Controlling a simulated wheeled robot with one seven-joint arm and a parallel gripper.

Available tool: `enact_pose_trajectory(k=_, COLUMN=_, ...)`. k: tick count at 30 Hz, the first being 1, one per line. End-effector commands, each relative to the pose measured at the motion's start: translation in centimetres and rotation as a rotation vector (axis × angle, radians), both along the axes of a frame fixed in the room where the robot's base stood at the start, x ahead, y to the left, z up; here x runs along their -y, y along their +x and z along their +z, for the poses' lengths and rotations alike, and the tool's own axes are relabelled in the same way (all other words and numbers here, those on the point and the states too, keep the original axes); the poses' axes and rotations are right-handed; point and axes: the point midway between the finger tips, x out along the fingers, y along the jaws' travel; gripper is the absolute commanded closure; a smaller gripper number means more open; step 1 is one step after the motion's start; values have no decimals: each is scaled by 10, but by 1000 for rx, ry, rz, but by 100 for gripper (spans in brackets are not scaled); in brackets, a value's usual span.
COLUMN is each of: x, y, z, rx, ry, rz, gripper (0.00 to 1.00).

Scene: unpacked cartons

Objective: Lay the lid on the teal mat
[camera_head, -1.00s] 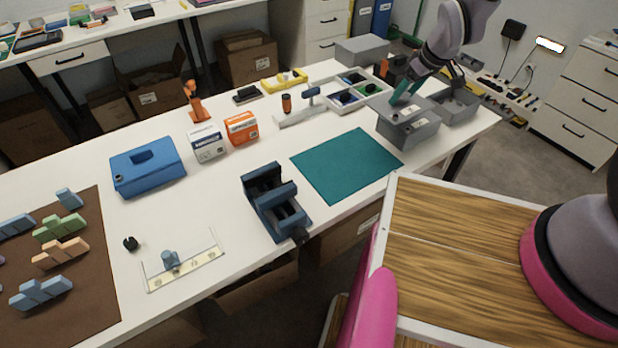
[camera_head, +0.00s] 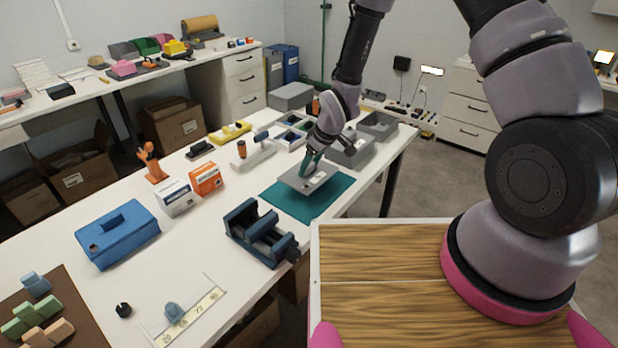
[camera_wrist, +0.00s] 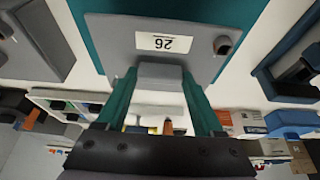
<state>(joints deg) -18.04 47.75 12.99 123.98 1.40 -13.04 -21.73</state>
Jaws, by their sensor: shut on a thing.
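The lid (camera_head: 312,180) is a flat grey plate with a block handle and a white label reading 26 in the wrist view (camera_wrist: 120,40). My gripper (camera_head: 306,166) has teal fingers, shut on the lid's handle (camera_wrist: 160,76). The lid is over the teal mat (camera_head: 288,202), covering its back part. In the wrist view the mat (camera_wrist: 90,50) shows beyond the lid's edges. I cannot tell whether the lid touches the mat or hangs slightly above it.
A blue vise (camera_head: 258,236) is at the mat's front left. Orange (camera_head: 206,178) and white (camera_head: 175,198) cartons stand to the left.

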Motion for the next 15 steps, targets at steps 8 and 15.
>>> enact_pose_trajectory(k=8, x=0, y=-1, z=-36, rx=-4, ry=-1, rz=0, gripper=93)
enact_pose_trajectory(k=15, x=0, y=0, z=-42, rx=0, ry=0, rz=0, gripper=93)
